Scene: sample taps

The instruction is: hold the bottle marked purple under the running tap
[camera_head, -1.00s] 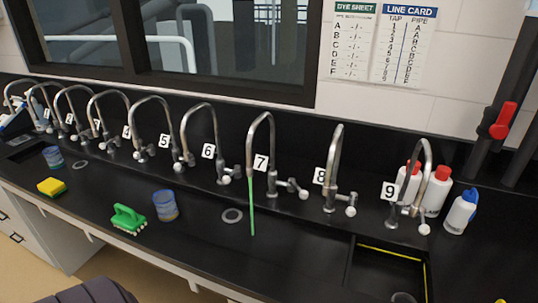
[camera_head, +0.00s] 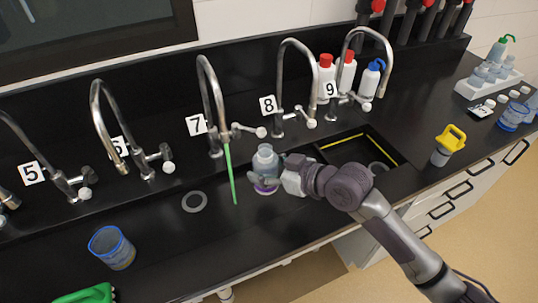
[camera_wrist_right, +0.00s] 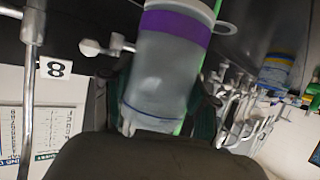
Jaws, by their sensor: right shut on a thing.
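The bottle marked purple (camera_head: 265,160) is a clear grey bottle with a purple band low on it. My right gripper (camera_head: 278,176) is shut on it and holds it roughly upright beside the running tap. The bottle fills the right wrist view (camera_wrist_right: 165,75), its purple band plain. The running tap (camera_head: 208,90), by the card 7, pours a thin green stream (camera_head: 230,172). The bottle is to the right of the stream, apart from it in the head view. In the wrist view the stream shows behind the bottle. My left gripper is not in view.
Tap 8 (camera_head: 288,75) stands behind and right of the bottle; tap 6 (camera_head: 103,125) is left. A sink (camera_head: 350,150) opens to the right. A blue-rimmed cup (camera_head: 112,250) and a green brush (camera_head: 85,294) are at front left. A ring (camera_head: 194,202) marks the counter left of the stream.

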